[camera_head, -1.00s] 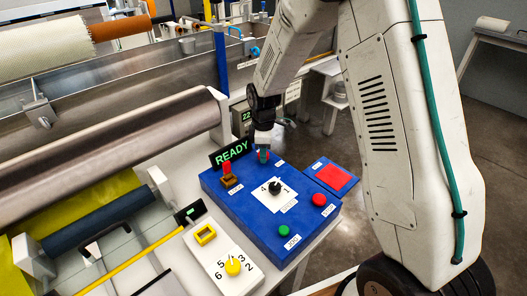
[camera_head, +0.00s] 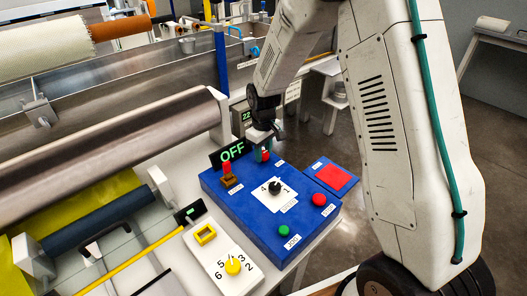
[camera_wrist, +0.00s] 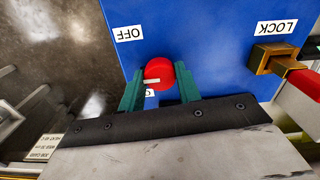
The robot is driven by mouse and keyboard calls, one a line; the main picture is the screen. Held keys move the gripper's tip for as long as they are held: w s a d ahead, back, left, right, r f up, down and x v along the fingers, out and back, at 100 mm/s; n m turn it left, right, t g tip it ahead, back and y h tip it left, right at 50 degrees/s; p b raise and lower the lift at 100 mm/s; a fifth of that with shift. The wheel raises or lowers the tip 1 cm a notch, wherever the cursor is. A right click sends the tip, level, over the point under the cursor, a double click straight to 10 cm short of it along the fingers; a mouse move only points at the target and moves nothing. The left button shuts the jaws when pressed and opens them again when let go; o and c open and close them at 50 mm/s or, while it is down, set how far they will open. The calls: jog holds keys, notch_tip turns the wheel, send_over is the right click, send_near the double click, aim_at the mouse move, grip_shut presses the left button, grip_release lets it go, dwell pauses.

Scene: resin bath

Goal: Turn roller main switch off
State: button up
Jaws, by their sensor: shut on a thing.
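The main switch, a round red knob (camera_wrist: 158,71) with a pale pointer line, sits on the blue control box (camera_head: 255,217). In the wrist view its line points left, on the side of the "OFF" label (camera_wrist: 130,33). My gripper (camera_wrist: 159,86) is shut on the knob, one green finger on each side of it. In the head view my gripper (camera_head: 263,153) is at the box's far edge and partly hides the knob. The display (camera_head: 232,152) beside the box reads "OFF" in green.
A brass lock block (camera_wrist: 268,57) with a red handle (camera_wrist: 305,82) stands close to my gripper. The box also carries a black selector (camera_head: 275,188), a green button (camera_head: 284,230) and a red button (camera_head: 319,199). A steel roller (camera_head: 110,150) lies to the left.

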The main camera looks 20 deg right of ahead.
aim_at(264, 153)
jog(key=m, duration=0.5)
jog(key=shift+w+m, duration=0.1)
jog(key=shift+m, duration=2.5)
jog(key=o, duration=1)
jog(key=shift+c, duration=0.2)
notch_tip(264, 153, up, 8)
jog(key=shift+f, duration=0.1)
